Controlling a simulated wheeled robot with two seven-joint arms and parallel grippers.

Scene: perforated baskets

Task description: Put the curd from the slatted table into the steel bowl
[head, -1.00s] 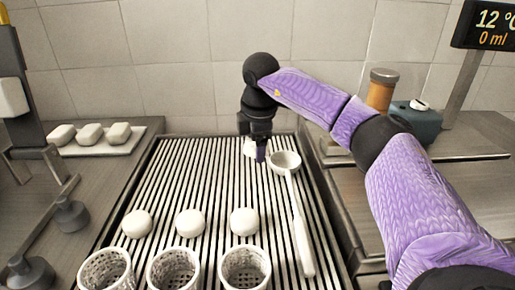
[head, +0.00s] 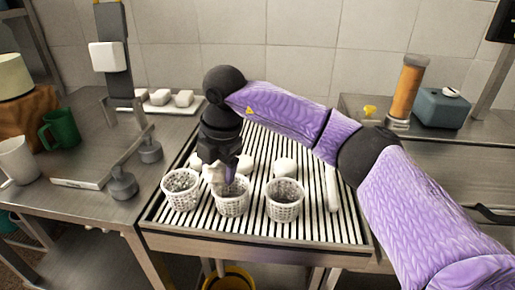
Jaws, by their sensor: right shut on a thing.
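My right gripper (head: 222,176) is shut on a white lump, the curd (head: 211,173), over the near part of the slatted table (head: 312,228). The gripper's fingers hide part of the lump. It is right above or at the rim of the middle perforated basket (head: 232,201); I cannot tell whether they touch. Three other white round lumps lie on the slats behind the baskets, the right one (head: 285,167) clearest and the others partly covered by the gripper. I see no steel bowl. My left gripper is not in view.
A left basket (head: 181,194) and a right basket (head: 284,206) flank the middle one. A scale stand and green mug (head: 61,130) are at left. A yellow bucket (head: 229,279) is under the table.

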